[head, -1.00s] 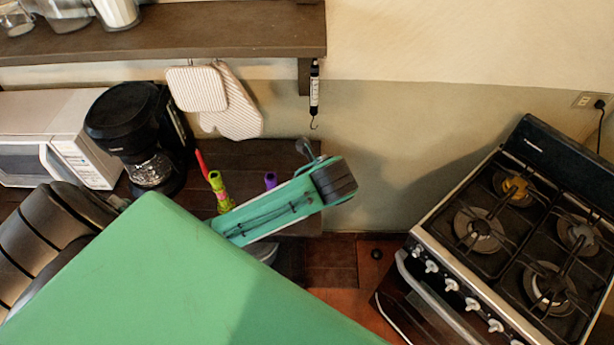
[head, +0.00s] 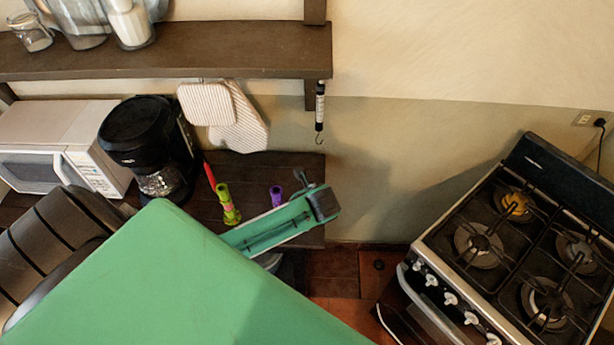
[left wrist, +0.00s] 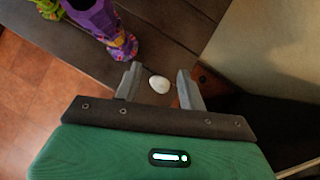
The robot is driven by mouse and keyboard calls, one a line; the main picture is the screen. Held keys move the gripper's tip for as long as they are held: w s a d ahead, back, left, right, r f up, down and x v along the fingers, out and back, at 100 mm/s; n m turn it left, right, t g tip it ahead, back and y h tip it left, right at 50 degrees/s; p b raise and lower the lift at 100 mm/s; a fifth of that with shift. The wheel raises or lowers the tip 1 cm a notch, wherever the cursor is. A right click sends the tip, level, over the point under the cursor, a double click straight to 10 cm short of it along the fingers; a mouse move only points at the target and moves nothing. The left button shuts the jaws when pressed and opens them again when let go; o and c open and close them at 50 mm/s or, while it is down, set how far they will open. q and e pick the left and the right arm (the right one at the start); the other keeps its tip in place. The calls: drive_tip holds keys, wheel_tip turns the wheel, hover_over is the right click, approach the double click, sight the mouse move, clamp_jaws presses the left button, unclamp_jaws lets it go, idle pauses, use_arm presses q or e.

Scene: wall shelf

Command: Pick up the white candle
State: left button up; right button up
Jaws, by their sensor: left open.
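A small white rounded object, apparently the white candle (left wrist: 159,84), lies on the dark wooden counter in the left wrist view. It shows between the two grey fingers of my left gripper (left wrist: 158,73), which are apart with nothing held. I cannot tell the height of the fingers above it. In the head view my green left arm reaches over the counter, and the left gripper (head: 311,182) is at its far end near the counter's right end. The candle is hidden there. My right gripper is in neither view.
A purple figure (head: 277,196) and a green one (head: 228,204) stand left of the gripper. A black coffee maker (head: 148,145) and microwave (head: 62,145) are further left. A shelf (head: 200,50) with glass jars hangs above. A stove (head: 510,245) is at right.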

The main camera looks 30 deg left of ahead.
use_arm(q)
drive_tip(key=shift+x, duration=0.85)
clamp_jaws()
drive_tip(key=shift+w+r, duration=0.1)
